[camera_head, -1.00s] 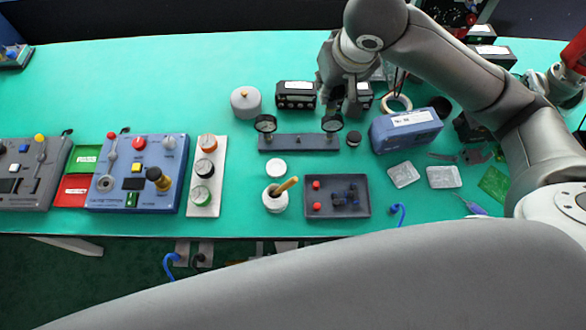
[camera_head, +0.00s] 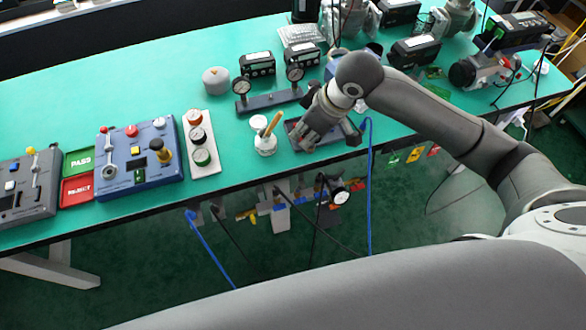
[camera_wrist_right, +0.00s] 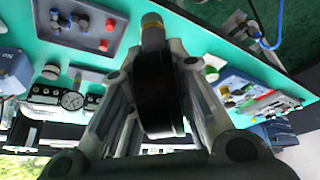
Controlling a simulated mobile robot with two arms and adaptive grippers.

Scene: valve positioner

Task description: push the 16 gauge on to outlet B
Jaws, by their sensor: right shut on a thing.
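My right gripper (camera_head: 306,138) is shut on a black round gauge (camera_wrist_right: 156,95), seen edge-on in the wrist view. Its metal stem with a yellow band (camera_wrist_right: 153,36) points away from the gripper. The number on its face is hidden. In the head view the gripper is over the grey tray near the table's front edge, and the gauge is hidden there. I cannot read which fitting is outlet B. My left gripper is not in view.
The grey tray (camera_wrist_right: 92,20) holds red and dark fittings. A white pot (camera_head: 265,146) with a brush stands left of my gripper. Fittings, a dial (camera_head: 340,196) and blue hoses (camera_head: 370,180) hang below the table's front edge. A blue control box (camera_head: 140,165) is farther left.

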